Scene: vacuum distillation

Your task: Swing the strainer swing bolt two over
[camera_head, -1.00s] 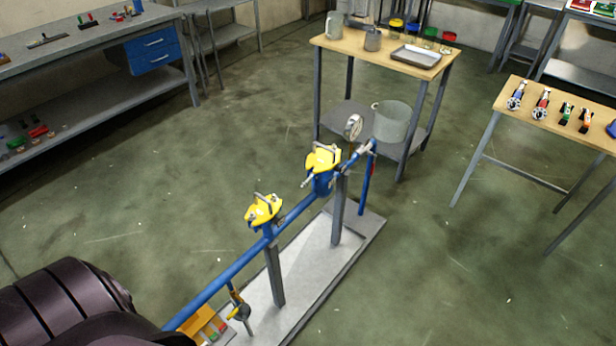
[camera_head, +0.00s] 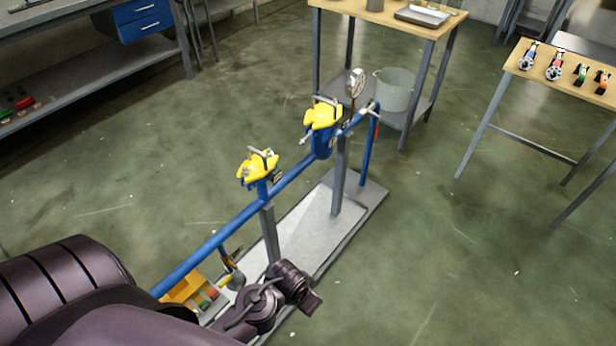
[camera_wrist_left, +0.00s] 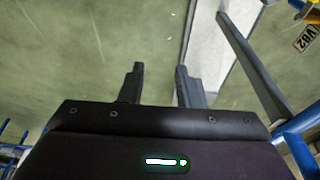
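Two yellow-topped fittings stand on a blue pipe (camera_head: 213,248). The far fitting (camera_head: 322,116) has a thick blue body below its yellow cover and a metal bar across the top. The near fitting (camera_head: 258,166) is smaller. I cannot tell single swing bolts apart at this size. My left gripper (camera_head: 311,302) is low beside the pipe stand, below and right of the near fitting and apart from both. In the left wrist view its two fingers (camera_wrist_left: 160,82) are apart with nothing between them. Part of a yellow fitting (camera_wrist_left: 303,8) shows at the upper right there. My right gripper is out of view.
A grey post (camera_head: 271,234) and the pale base plate (camera_head: 318,222) are close to my left gripper. A yellow-orange bin (camera_head: 184,288) sits under the pipe. A gauge (camera_head: 356,83) and a bucket (camera_head: 395,90) are beyond the far fitting.

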